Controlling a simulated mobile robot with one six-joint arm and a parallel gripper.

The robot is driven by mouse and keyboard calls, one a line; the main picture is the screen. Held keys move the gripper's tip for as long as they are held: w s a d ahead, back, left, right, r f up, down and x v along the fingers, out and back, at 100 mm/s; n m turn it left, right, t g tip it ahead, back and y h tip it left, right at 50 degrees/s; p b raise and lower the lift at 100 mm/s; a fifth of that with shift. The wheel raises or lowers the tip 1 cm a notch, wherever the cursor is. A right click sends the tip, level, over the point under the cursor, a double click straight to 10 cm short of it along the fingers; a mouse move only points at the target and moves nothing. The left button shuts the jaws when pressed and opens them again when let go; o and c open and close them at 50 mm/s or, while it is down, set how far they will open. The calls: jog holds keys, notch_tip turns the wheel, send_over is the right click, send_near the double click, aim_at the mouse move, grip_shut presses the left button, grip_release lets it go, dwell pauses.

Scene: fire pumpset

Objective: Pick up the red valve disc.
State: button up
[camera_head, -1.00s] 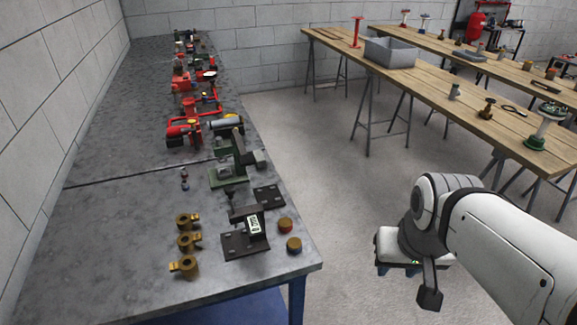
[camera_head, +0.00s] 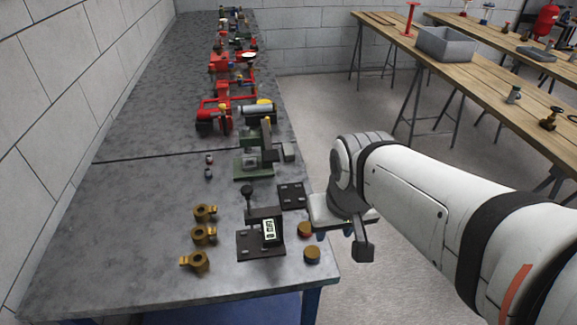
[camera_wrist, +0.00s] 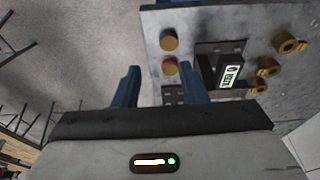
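The red valve disc (camera_head: 305,229) is a small round piece with brass-coloured parts. It lies near the right edge of the grey workbench (camera_head: 130,255). In the wrist view its red face (camera_wrist: 169,67) shows between the two blue fingers. My gripper (camera_wrist: 162,72) is open with nothing held between its fingers. In the head view my gripper (camera_head: 334,232) hangs just off the bench's right edge, right of the disc, its fingers partly hidden by the wrist. A gap to the disc seems to remain, but its size is hard to judge.
A similar brass-coloured disc (camera_head: 313,254) lies close in front. A dark stand with a digital display (camera_head: 268,232) is just left of the discs. Several brass fittings (camera_head: 203,235) lie further left. A dark plate (camera_head: 292,196) lies behind. The front left of the bench is clear.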

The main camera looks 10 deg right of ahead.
jog(key=shift+o, duration=0.8)
jog(key=shift+w, duration=0.2)
jog(key=o, duration=0.3)
jog(key=w+m, duration=0.1)
jog(key=w+a+m, duration=0.1)
jog(key=w, duration=0.1)
jog(key=w+f+g+p, duration=0.1)
jog(key=shift+w+a+f+m, duration=0.1)
jog(key=shift+w+a+m, duration=0.15)
jog(key=shift+m, duration=0.15)
jog(key=m+g+p, duration=0.2)
jog(key=m, duration=0.4)
send_near(306, 226)
jog(key=shift+s+d+f, duration=0.25)
jog(key=shift+s+f, duration=0.15)
jog(key=shift+f, duration=1.15)
jog(key=shift+w+a+f, duration=0.15)
jog(key=shift+f, duration=1.2)
jog(key=shift+w+a+f, duration=0.1)
jog(key=shift+a+f, duration=0.05)
jog(key=shift+f, duration=1.25)
